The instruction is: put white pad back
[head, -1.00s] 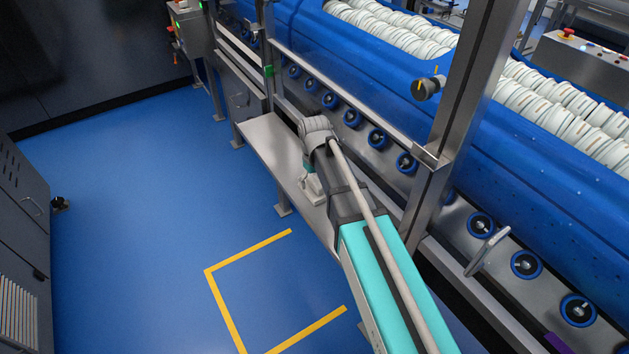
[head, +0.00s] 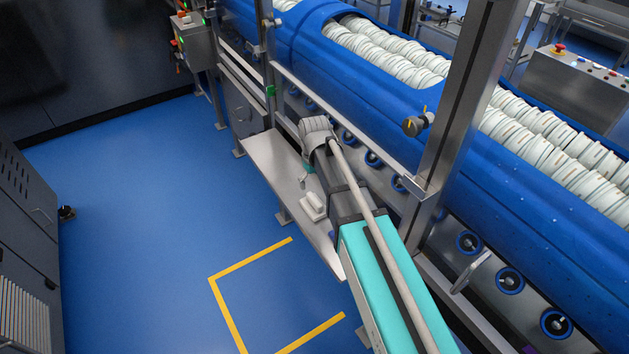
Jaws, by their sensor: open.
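The white pad (head: 313,207), a small block with a raised part on top, rests on the steel shelf (head: 266,153) along the front of the machine. It lies just left of my arm. My gripper (head: 304,178) is above the shelf, a little beyond the pad in the picture and apart from it as far as I can see. Most of the gripper is hidden behind my arm's wrist; only a small grey and teal part shows. It is open, and nothing shows in it.
The blue tub machine (head: 390,105) with rows of white discs (head: 540,135) runs along the right. A steel post (head: 462,110) stands close to my arm. A control box (head: 193,40) is at the back. Blue floor with yellow tape (head: 240,262) is clear on the left.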

